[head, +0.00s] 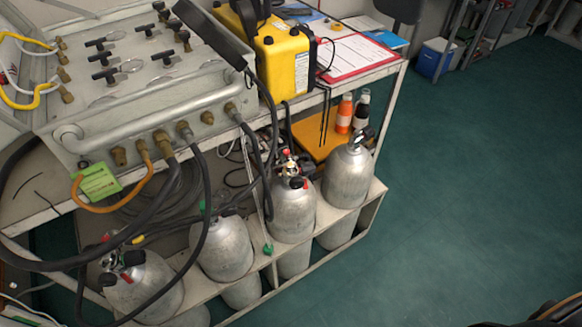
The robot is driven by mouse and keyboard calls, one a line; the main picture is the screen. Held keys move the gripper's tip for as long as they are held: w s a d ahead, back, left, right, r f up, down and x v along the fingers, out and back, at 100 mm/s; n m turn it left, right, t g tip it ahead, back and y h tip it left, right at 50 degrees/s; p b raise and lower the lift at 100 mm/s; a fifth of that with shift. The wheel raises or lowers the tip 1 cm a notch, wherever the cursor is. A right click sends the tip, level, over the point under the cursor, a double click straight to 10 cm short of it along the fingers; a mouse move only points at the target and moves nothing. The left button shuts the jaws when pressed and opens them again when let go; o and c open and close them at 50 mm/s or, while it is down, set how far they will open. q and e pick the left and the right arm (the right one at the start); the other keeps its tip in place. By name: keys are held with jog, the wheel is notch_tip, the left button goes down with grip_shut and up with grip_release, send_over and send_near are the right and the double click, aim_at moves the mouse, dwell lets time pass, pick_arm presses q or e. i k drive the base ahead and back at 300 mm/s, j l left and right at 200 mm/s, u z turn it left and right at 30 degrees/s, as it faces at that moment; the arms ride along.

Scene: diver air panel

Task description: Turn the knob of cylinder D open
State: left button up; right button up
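Four grey gas cylinders stand in a row in the lower rack of the bench. The far right cylinder (347,178) has a black-and-white fitting (363,136) on its top. The cylinder left of it (293,213) carries a valve with red and black parts (292,168). The third one (222,248) has its top partly hidden by hoses. The near left cylinder (148,290) has a valve with black knobs (132,258), partly behind a hose. I cannot read any letter that marks cylinder D. Neither gripper can be made out in view.
The air panel (150,90) with black T-handles sits above the cylinders, and thick hoses hang from it. Bottles (345,113) stand below. The green floor (460,190) at right is clear.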

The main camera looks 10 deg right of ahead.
aim_at(307, 169)
jog(key=l+u, duration=0.2)
jog(key=l, duration=0.2)
jog(key=k+l+u, duration=0.15)
jog(key=l, duration=0.25)
jog(key=k+l+u, duration=0.2)
jog(key=l, duration=0.2)
jog(key=l+u, duration=0.15)
jog(key=l, duration=0.25)
jog(key=i+l+u, duration=0.15)
jog(key=l, duration=0.4)
jog(key=i+l+u, duration=0.15)
jog(key=l, duration=0.4)
jog(key=i+l+u, duration=0.2)
jog(key=k+l+u, duration=0.1)
jog(key=k+l, duration=0.25)
jog(key=l, duration=0.15)
